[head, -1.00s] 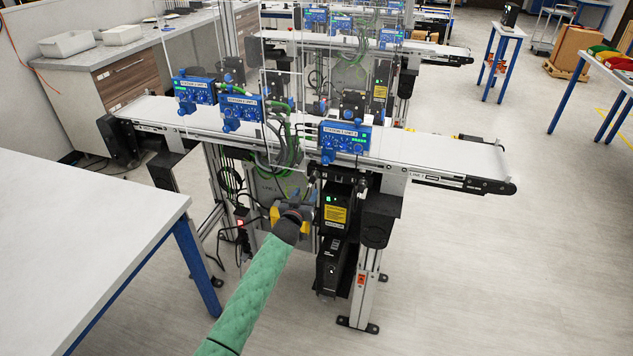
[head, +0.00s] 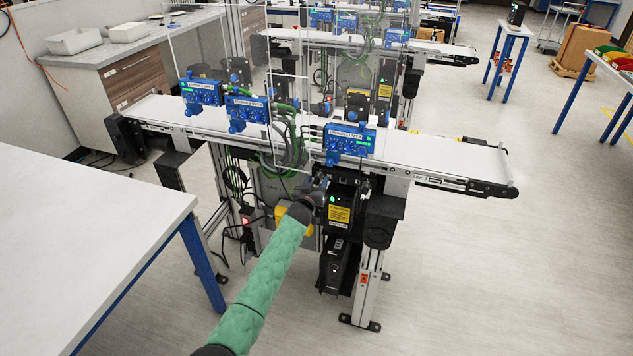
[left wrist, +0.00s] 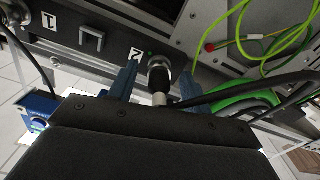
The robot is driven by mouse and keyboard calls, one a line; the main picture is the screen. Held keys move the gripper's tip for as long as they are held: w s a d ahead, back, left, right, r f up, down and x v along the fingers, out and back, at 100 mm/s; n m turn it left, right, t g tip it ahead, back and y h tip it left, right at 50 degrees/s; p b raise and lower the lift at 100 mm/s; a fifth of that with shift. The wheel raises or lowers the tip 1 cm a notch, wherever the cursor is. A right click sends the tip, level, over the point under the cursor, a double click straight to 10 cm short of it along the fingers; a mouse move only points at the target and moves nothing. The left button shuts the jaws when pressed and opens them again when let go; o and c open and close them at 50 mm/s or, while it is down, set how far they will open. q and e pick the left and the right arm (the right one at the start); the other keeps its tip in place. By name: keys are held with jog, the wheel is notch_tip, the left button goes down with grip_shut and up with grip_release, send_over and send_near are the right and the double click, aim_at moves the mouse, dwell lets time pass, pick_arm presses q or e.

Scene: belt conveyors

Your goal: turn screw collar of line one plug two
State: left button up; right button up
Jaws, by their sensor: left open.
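In the left wrist view, a dark plug with a ribbed collar (left wrist: 159,72) sits in a dark panel (left wrist: 200,66) beside a label "2" (left wrist: 135,53). A pale metallic end and a black cable come off it toward the camera. My left gripper (left wrist: 157,78) is open, with one blue finger on each side of the plug. Small gaps seem to remain between the fingers and the collar. In the head view, my left gripper (head: 319,186) is under the near conveyor, left of a black box with a yellow label; the plug is too small to tell there. My right gripper is not in view.
Green cables (left wrist: 240,98) hang close on the right.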

pick_arm(q)
jog(key=c, duration=1)
